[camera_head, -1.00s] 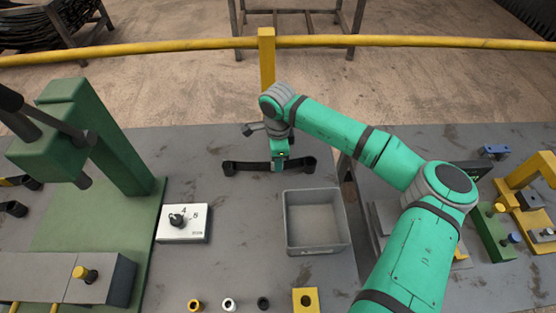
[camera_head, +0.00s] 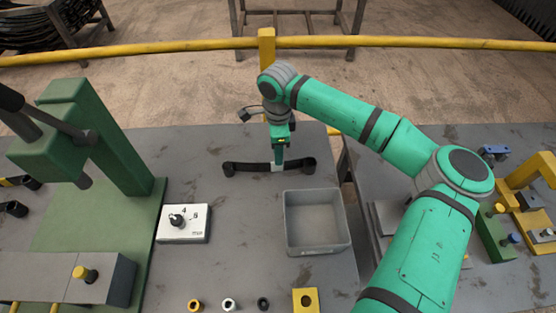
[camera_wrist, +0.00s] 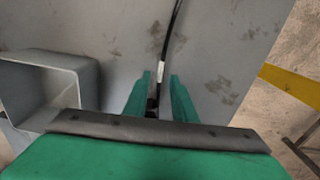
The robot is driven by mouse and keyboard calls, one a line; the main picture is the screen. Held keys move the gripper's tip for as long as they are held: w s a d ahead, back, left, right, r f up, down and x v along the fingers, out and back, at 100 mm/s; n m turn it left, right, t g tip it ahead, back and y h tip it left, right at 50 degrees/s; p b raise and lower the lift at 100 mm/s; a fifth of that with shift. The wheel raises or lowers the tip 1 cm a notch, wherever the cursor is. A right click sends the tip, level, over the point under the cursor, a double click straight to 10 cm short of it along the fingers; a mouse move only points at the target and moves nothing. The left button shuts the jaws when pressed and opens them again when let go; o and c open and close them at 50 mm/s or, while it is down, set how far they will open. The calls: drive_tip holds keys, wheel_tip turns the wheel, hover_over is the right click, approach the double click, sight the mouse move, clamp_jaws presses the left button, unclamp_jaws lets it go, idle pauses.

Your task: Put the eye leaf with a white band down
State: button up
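The eye leaf (camera_head: 242,168) is a long black strip with a rolled eye at each end. It lies on the grey bench top behind the grey bin, running left to right. Its white band (camera_wrist: 161,70) shows near the middle in the wrist view. My gripper (camera_head: 279,164) is just above the leaf's middle. In the wrist view its two green fingers (camera_wrist: 160,85) stand apart, with the dark strip (camera_wrist: 174,35) running between them and clear gaps beside it. The part of the leaf nearest the palm is hidden by the gripper.
The open grey bin (camera_head: 318,249) stands in front of the leaf. A white box with a dial (camera_head: 184,224) sits to its left. A green press (camera_head: 105,145) stands at the left. A yellow rail (camera_head: 180,45) runs behind the bench. Bare bench lies left of the leaf.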

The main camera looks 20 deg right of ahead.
wheel_tip(320, 180, up, 6)
drive_tip(key=shift+r, duration=0.2)
drive_tip(key=shift+w, duration=0.1)
idle(0.5)
